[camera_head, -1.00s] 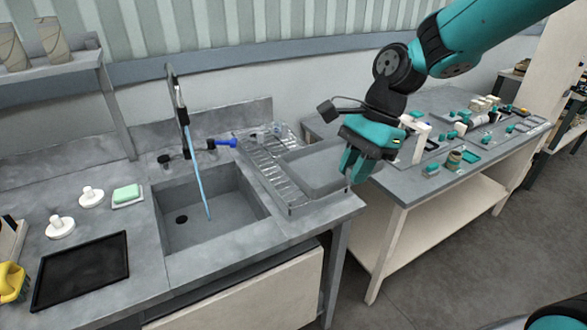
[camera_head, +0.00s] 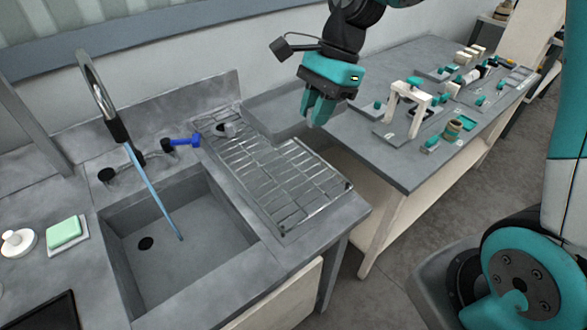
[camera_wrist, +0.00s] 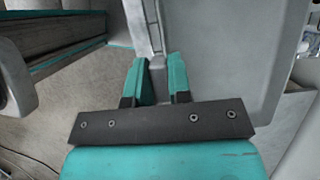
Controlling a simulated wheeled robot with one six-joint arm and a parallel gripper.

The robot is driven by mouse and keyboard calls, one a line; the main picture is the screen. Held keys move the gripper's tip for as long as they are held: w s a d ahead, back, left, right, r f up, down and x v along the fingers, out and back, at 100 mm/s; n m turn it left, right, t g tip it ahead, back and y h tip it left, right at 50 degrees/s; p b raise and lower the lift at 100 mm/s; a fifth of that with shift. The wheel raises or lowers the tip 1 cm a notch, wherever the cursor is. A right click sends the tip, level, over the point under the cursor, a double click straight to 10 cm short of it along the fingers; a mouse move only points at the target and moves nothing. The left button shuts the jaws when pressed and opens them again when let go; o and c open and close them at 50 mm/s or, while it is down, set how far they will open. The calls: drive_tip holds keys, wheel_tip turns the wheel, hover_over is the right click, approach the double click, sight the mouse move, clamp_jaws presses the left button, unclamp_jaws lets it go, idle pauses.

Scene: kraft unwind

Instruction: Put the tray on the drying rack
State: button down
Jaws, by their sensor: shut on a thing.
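The grey tray (camera_head: 282,108) is in my gripper (camera_head: 318,118), which is shut on its rim. In the head view the tray is beside the back right edge of the drying rack (camera_head: 285,185), and the gripper hides part of it. Its exact height above the rack is unclear. In the wrist view the tray (camera_wrist: 222,60) extends up and right from the fingers (camera_wrist: 158,82), which pinch its edge. The wire rack lies on the counter right of the sink, its middle and front bare.
A small grey item (camera_head: 226,129) sits at the rack's back end. The sink (camera_head: 180,240) with a tall tap (camera_head: 105,95) and a blue-handled valve (camera_head: 182,141) is left. A work table (camera_head: 400,165) with several tools and a white stand (camera_head: 408,105) is right.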

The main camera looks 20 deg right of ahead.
wheel_tip(320, 180, down, 19)
drive_tip(key=shift+a+p, duration=0.15)
drive_tip(key=shift+p, duration=1.05)
drive_tip(key=shift+f, duration=0.15)
drive_tip(key=c, duration=1.1)
unclamp_jaws()
drive_tip(key=shift+o, duration=0.2)
drive_tip(key=a+b+v, duration=0.1)
drive_tip(key=b+v, duration=0.2)
drive_tip(key=v, duration=1)
drive_tip(key=s+a+r+n, duration=0.3)
drive_tip(key=s+r+n, duration=0.1)
drive_tip(key=s+n, duration=0.2)
drive_tip(key=s+a+r+n+t, duration=0.1)
drive_tip(key=s+a+r+n, duration=0.1)
drive_tip(key=s+r+n, duration=0.2)
drive_tip(key=s+a+r+n, duration=0.3)
drive_tip(key=s+r+n, duration=0.1)
drive_tip(key=s+n, duration=0.6)
drive_tip(key=shift+s+a+r+n, duration=0.15)
drive_tip(key=shift+a+r+n, duration=0.2)
drive_tip(key=shift+n, duration=0.45)
